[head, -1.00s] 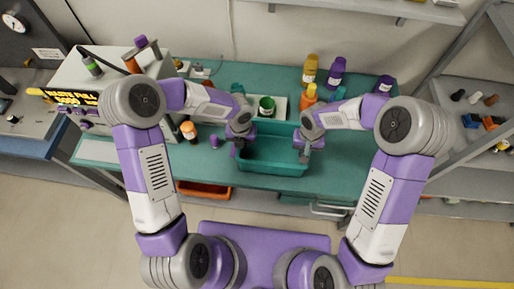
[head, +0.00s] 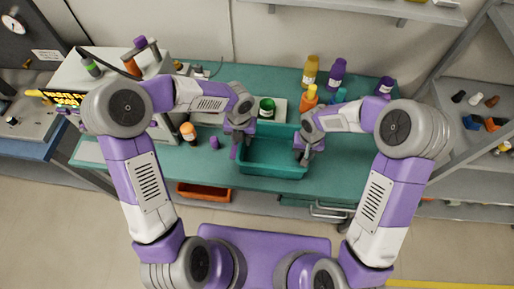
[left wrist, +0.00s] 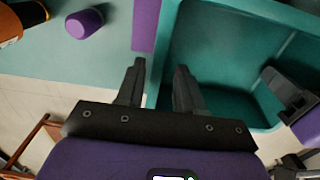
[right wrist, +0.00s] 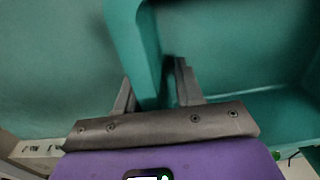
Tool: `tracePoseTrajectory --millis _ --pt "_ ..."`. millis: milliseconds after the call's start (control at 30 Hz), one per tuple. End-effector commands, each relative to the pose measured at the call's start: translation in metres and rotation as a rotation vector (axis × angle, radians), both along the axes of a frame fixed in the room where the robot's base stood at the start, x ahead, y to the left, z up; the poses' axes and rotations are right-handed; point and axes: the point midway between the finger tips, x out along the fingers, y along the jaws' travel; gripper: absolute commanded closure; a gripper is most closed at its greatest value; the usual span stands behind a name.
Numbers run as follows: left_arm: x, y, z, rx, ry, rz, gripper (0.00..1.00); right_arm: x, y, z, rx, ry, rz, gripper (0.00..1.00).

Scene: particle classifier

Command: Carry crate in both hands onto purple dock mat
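The teal crate (head: 275,171) stands upright on the teal bench and looks empty. A purple strip (left wrist: 145,24), apparently the dock mat's edge, shows along the crate's left side in the left wrist view; the crate hides the rest. My left gripper (left wrist: 158,75) is open, its fingers on either side of the crate's left wall with gaps. My right gripper (right wrist: 152,85) is open, its fingers astride the crate's right wall. The right gripper's fingers also show at the crate's far side in the left wrist view.
The bench right of the crate is mostly clear.

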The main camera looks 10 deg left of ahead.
Motion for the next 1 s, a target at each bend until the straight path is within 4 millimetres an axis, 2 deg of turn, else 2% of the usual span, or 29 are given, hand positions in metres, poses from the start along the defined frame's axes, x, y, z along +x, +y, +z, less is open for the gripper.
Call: tracePoseTrajectory --millis 33,200,300,467,567,1000 --pt "0.001 0.000 0.013 0.000 -0.005 0.003 0.64 0.000 0.000 0.000 0.000 0.000 0.000 0.64" --pt "0.000 0.000 0.044 -0.001 -0.003 0.002 0.64 0.000 0.000 0.000 0.000 0.000 0.000 0.64" --pt "0.000 0.000 0.055 -0.001 -0.001 0.002 0.64 0.000 0.000 0.000 0.000 0.000 0.000 0.64" --pt "0.000 0.000 0.063 0.000 0.001 0.000 0.64 0.000 0.000 0.004 0.000 -0.001 0.000 0.64" --pt "0.000 0.000 0.063 0.000 0.002 0.000 0.64 0.001 0.000 0.015 0.000 -0.005 -0.001 0.64" --pt "0.000 0.000 0.063 0.000 0.001 0.001 0.64 0.001 0.000 0.102 0.001 -0.004 -0.001 0.64"
